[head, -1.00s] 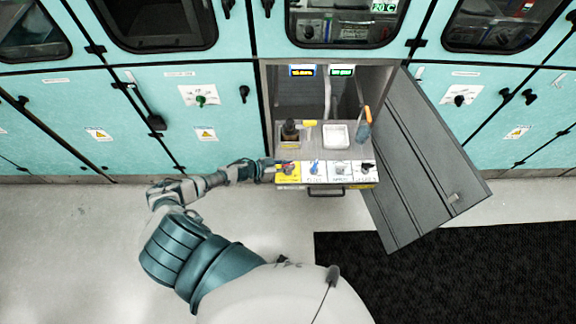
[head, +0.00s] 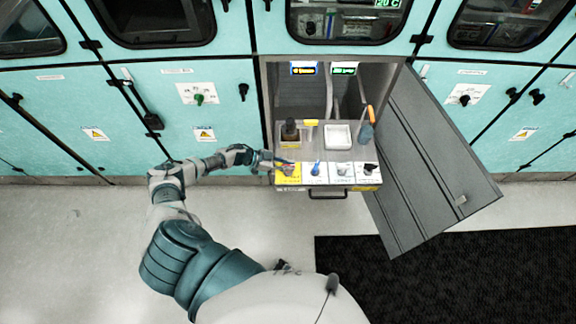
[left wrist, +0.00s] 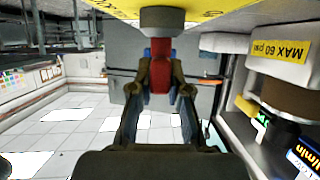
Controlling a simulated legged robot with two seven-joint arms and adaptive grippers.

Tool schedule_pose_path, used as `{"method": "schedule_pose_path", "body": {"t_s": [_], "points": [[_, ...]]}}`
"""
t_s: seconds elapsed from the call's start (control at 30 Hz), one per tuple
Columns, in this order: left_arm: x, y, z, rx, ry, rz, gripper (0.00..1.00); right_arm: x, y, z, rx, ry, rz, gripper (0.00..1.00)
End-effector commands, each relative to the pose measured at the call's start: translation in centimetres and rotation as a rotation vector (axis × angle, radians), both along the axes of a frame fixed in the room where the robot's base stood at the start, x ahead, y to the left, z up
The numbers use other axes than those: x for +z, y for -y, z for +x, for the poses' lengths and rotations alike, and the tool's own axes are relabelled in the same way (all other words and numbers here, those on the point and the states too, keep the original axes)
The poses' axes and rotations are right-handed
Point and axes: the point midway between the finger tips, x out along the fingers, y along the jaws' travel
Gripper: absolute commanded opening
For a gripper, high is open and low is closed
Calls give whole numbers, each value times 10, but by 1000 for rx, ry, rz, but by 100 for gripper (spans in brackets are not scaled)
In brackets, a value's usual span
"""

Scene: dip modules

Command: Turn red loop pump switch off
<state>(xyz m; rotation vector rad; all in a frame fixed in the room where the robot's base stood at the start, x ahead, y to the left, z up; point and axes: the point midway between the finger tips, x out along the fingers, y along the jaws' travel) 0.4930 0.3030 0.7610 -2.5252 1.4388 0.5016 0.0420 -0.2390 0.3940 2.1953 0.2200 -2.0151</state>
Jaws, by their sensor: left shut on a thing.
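The red switch (left wrist: 160,70) shows in the left wrist view, with a round grey base (left wrist: 162,18) on the yellow panel. My left gripper (left wrist: 161,88) has a finger on each side of the red handle and is shut on it. In the head view, my left gripper (head: 274,160) reaches from the left to the yellow panel (head: 288,179) at the left end of the drawer front, and largely hides the red switch. Beside it are a blue switch (head: 316,168), a grey switch (head: 342,170) and a black switch (head: 369,169). My right gripper is not in view.
A pulled-out drawer holds a dark bottle (head: 290,131), a white tray (head: 338,135) and an orange-handled tool (head: 367,124). An open grey door (head: 425,165) stands to the right. Teal cabinets flank the opening. The floor in front is clear, with a black mat (head: 450,275).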

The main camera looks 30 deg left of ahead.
Motion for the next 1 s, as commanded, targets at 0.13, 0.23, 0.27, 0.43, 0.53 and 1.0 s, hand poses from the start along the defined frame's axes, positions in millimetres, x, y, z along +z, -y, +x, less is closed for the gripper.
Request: {"method": "schedule_pose_path", "body": {"t_s": [0.13, 0.23, 0.27, 0.43, 0.53, 1.0], "points": [[-2, -1, -1, 0, -2, 5, 0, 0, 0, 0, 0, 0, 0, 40], [-2, 0, -1, 0, -1, 4, 34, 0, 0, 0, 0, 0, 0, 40], [-2, 0, -1, 0, -1, 4, 41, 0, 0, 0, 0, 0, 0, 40], [-1, 0, -1, 0, 0, 2, 42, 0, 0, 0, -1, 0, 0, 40], [0, 0, -1, 0, 0, 2, 42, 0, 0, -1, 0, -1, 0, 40], [27, -64, -38, 1, -3, 4, 42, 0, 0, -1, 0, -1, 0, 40]]}}
